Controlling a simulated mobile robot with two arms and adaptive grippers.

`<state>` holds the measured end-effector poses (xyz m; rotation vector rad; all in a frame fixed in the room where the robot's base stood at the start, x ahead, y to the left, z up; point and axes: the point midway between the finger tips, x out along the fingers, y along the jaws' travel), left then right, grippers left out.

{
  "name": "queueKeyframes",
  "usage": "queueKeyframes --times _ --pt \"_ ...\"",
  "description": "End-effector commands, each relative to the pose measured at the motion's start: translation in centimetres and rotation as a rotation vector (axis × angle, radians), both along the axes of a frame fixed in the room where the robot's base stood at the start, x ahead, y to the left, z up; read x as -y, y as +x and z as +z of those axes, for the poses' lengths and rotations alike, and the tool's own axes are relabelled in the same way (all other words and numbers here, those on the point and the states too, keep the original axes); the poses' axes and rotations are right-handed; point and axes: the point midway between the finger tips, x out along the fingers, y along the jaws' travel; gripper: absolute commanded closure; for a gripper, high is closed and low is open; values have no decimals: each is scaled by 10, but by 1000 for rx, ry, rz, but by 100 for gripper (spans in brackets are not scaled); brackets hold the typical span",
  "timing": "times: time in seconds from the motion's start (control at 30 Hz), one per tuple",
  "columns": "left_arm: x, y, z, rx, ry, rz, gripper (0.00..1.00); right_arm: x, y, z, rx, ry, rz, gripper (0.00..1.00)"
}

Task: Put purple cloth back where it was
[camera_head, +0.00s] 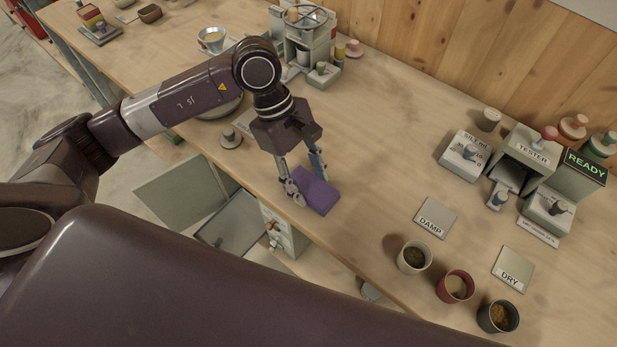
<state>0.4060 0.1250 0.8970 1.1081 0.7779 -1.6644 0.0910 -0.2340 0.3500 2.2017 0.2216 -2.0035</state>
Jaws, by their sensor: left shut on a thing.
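The purple cloth (315,191) is a folded block at the front edge of the wooden bench, left of the middle of the view. My left gripper (309,186) reaches down over it from the left and is shut on it, one finger on each side. I cannot tell whether the cloth rests on the bench or is held just above it. My right gripper is not in view.
DAMP (435,217) and DRY (513,268) cards lie at right, with cups (414,257) in front. A tester (527,146) reading READY stands at the back right. A press (305,40) stands behind my left arm. The bench middle is clear.

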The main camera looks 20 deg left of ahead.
Motion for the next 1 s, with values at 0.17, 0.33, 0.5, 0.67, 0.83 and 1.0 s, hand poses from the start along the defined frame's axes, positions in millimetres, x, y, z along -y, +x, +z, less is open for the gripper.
queueKeyframes --times 0.17,0.33,0.5,0.67,0.83,1.0 --pt "0 0 0 1 0 -1 85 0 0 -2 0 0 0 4" --pt "0 0 -2 1 0 -1 52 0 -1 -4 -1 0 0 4" --pt "0 0 -2 1 0 -1 40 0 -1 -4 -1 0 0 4" --pt "0 0 -2 1 0 -1 40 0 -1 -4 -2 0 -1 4" --pt "0 0 4 0 0 0 40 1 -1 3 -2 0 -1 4" --pt "-12 6 27 8 0 1 40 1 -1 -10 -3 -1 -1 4"
